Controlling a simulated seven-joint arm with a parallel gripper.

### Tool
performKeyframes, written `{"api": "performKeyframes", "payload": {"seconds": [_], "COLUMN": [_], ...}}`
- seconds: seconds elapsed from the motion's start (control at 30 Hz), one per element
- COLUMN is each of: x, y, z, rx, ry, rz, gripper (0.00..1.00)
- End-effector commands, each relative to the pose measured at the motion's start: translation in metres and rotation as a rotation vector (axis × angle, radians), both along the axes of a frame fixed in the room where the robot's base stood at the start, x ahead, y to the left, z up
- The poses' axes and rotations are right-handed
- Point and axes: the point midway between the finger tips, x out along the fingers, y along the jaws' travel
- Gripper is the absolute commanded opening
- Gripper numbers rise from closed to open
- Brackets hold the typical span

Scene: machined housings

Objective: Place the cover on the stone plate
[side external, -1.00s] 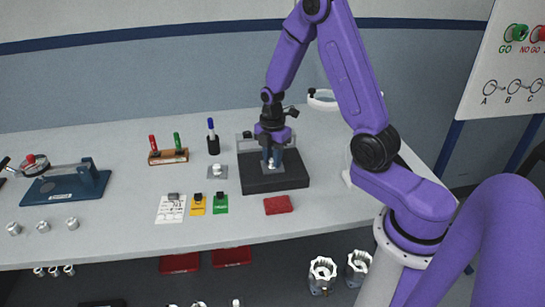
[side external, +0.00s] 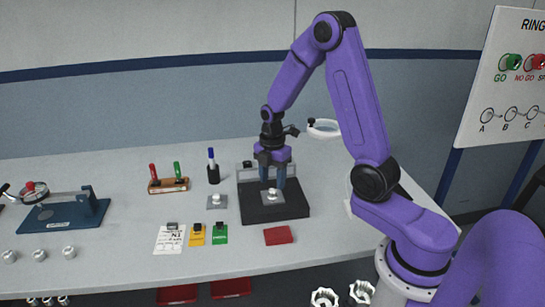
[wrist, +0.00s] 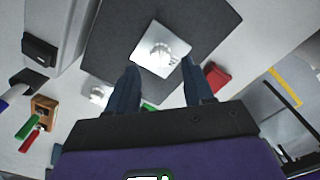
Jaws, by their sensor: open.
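A square silver cover (side external: 272,196) with a round knob lies on the dark stone plate (side external: 290,210). In the wrist view the cover (wrist: 150,55) lies flat on the bare dark plate (wrist: 110,45), well inside its edges. My gripper (side external: 272,185) is open and empty just above the cover. In the wrist view its two fingers (wrist: 160,72) stand apart, with the cover beyond their tips. A second similar silver piece with a knob (side external: 217,202) lies on the table left of the plate.
A red block (side external: 278,235) lies in front of the plate. Yellow (side external: 197,235) and green (side external: 220,234) tags lie front left. A marker rack (side external: 168,186) and a dark cup (side external: 213,174) stand behind left. A blue fixture (side external: 65,210) is far left.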

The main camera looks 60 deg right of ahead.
Motion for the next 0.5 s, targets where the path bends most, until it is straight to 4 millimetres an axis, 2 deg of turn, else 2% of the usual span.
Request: {"api": "performKeyframes", "payload": {"seconds": [0.03, 0.3, 0.5], "x": [0.002, 0.001, 0.000], "y": [0.000, 0.000, 0.000], "z": [0.012, 0.061, 0.081], "rx": [-0.001, -0.001, 0.000], "ry": [-0.007, -0.006, -0.002], "rz": [0.000, -0.001, -0.001], "gripper": [0.51, 0.51, 0.51]}}
